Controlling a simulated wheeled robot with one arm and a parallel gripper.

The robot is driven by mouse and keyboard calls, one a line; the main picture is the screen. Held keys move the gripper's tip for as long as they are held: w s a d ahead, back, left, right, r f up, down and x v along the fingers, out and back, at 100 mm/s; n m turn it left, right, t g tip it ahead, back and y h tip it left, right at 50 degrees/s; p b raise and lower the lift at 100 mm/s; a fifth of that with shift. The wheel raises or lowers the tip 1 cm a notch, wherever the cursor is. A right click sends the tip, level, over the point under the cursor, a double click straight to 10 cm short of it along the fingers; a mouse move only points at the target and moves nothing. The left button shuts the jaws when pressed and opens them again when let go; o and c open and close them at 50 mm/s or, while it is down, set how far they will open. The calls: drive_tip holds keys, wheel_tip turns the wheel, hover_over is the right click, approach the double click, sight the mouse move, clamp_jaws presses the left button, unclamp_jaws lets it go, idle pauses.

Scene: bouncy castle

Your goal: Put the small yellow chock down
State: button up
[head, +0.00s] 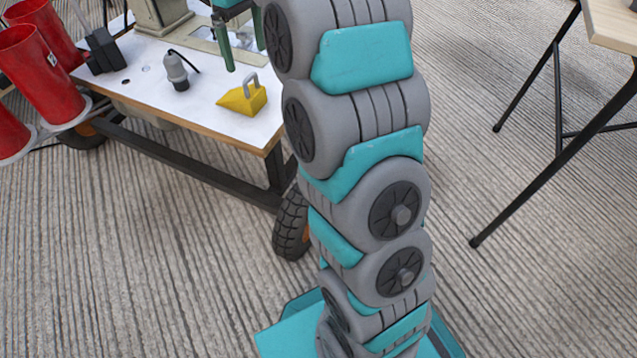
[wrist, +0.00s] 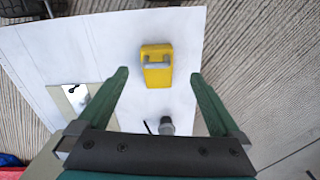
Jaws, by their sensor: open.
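The small yellow chock (head: 243,97) is a wedge with a grey handle. It sits on the white top of a wheeled cart (head: 205,110), near the cart's front right corner. In the wrist view the chock (wrist: 157,66) lies on the white top beyond my fingertips, roughly centred between them and apart from both. My gripper (wrist: 158,76) is open and empty. In the head view my green gripper fingers (head: 240,45) show above the cart top, behind the chock, partly hidden by my arm.
A grey plug-like connector (head: 177,72) stands left of the chock. A black block (head: 104,50) and red cylinders (head: 45,80) are at the left. A beige machine (head: 165,12) is at the back of the cart. A table with black legs (head: 520,200) stands at the right.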

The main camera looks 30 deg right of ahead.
drive_tip(key=s+f+m, duration=0.2)
drive_tip(key=s+f, duration=0.1)
drive_tip(key=s, duration=1)
drive_tip(key=s+a+f+m+g, duration=0.1)
drive_tip(key=s+f, duration=0.2)
drive_tip(key=s, duration=1)
drive_tip(key=s+a+f+m, duration=0.1)
drive_tip(key=s+f, duration=0.3)
drive_tip(key=s, duration=0.9)
drive_tip(key=shift+s+m+g, duration=0.2)
drive_tip(key=shift+m+g, duration=0.2)
drive_tip(key=shift+m, duration=0.4)
